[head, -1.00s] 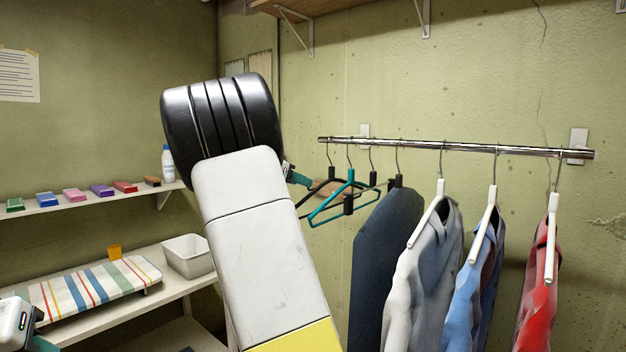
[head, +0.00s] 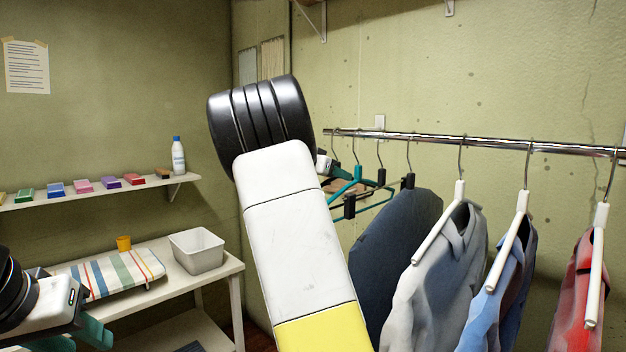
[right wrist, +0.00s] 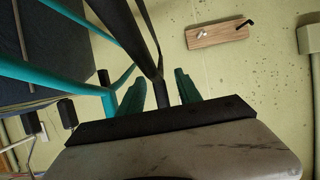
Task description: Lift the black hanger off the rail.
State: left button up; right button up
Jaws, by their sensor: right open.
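The black hanger (right wrist: 124,27) comes down from the top of the right wrist view, and its two bars meet at a corner between my right gripper's fingers. My right gripper (right wrist: 160,80) is open around that corner; I cannot tell whether either green finger touches it. In the head view my arm and gripper hide most of this hanger, at the left end of the chrome rail (head: 480,143). A teal hanger (head: 346,184) hangs close beside it, also in the right wrist view (right wrist: 50,80). My left gripper (head: 80,335) is at the lower left, partly cut off.
A dark garment (head: 395,250), a grey shirt (head: 440,275), a blue shirt (head: 490,305) and a red shirt (head: 575,290) hang farther right. A wooden hook board (right wrist: 217,33) is on the wall. A white bin (head: 197,250) stands on the left bench.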

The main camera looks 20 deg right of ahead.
jog(key=x, duration=0.3)
jog(key=shift+w+d, duration=0.1)
jog(key=shift+c, duration=0.4)
grip_shut()
dwell(1.0)
